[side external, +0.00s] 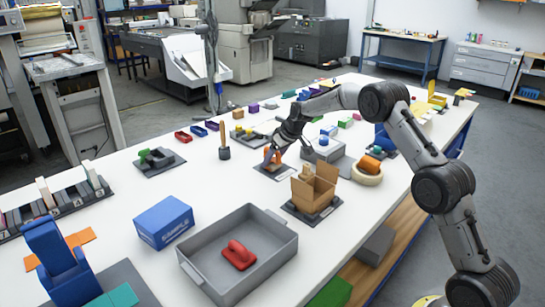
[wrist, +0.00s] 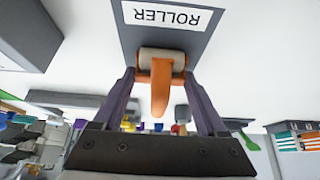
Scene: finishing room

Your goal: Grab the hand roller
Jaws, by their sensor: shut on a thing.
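The hand roller has an orange handle (wrist: 160,95) and a pale cylinder, and it shows between my fingers in the wrist view. In the side view the orange hand roller (side external: 270,160) is at the mid-table, partly hidden by my fingers. My gripper (wrist: 160,77) is shut on the hand roller, with one purple finger on each side of it. In the side view my gripper (side external: 273,153) points down at the roller. Beneath is a grey pad (side external: 280,174) with a white label reading "ROLLER" (wrist: 167,15). I cannot tell whether the roller touches the pad.
An open cardboard box (side external: 313,192) stands on a dark pad close in front. A grey tray (side external: 208,270) holds a red object (side external: 238,255). A blue sample box (side external: 163,222) is left of it. A grey box (side external: 322,148) stands right of my gripper. Bare white table lies left of the roller.

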